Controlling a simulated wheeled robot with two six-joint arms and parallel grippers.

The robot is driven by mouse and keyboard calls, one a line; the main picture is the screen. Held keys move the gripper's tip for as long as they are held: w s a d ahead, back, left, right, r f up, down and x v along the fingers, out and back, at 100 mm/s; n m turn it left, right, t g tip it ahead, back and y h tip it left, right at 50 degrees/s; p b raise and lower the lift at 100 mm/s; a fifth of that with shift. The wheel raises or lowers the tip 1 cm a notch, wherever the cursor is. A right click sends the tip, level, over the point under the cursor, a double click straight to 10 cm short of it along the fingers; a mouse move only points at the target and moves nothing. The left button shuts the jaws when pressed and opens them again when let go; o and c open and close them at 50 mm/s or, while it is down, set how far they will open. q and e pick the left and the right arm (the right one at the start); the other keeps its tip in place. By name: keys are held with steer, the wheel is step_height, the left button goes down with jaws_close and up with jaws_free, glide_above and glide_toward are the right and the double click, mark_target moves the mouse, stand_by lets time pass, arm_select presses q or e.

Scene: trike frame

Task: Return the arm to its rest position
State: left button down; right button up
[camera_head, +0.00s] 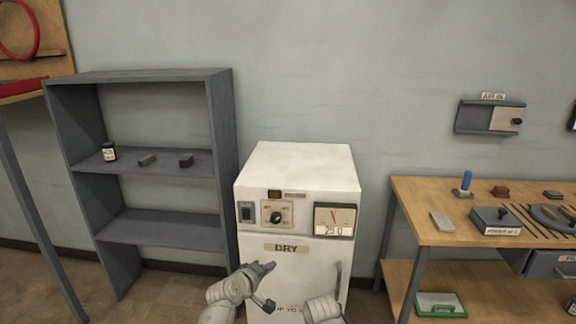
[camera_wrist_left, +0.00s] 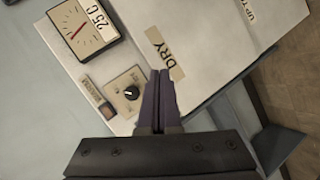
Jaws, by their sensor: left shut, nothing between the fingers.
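My left gripper (camera_head: 264,268) is in front of the white cabinet's door, below the DRY label (camera_head: 287,247). Its dark fingers are shut with nothing between them; they also show in the left wrist view (camera_wrist_left: 160,78), pointing toward the cabinet front. The white cabinet (camera_head: 298,165) has a dial knob (camera_head: 276,217), a switch (camera_head: 246,212) and a gauge (camera_head: 334,220) reading 25 on its upper panel. A pale arm part shows at the bottom, right of the left gripper; I cannot make out right gripper fingers there.
A grey shelf unit (camera_head: 160,228) stands left of the cabinet, holding a small jar (camera_head: 109,151) and two dark blocks. A wooden workbench (camera_head: 425,205) with tools and boxes stands to the right.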

arm_select(q)
steer(key=s+d+r+m+g+p, duration=0.1)
steer(key=s+d+m+g+p, duration=0.4)
steer(key=s+d+m, duration=0.15)
steer(key=s+a+r+m+g+y+p, duration=0.1)
steer(key=s+r+m+g+y+p, duration=0.1)
steer(key=s+p, duration=0.3)
steer(key=s+a+r+m+g+y+p, duration=0.2)
steer(key=s+m+g+y+p, duration=0.2)
steer(key=s, duration=0.6)
steer(key=shift+s+r+m+g+p, duration=0.2)
steer(key=shift+s+m+g+p, duration=0.1)
steer(key=shift+m+g+p, duration=0.35)
arm_select(e)
step_height(320, 180, up, 18)
steer(key=shift+f, duration=0.15)
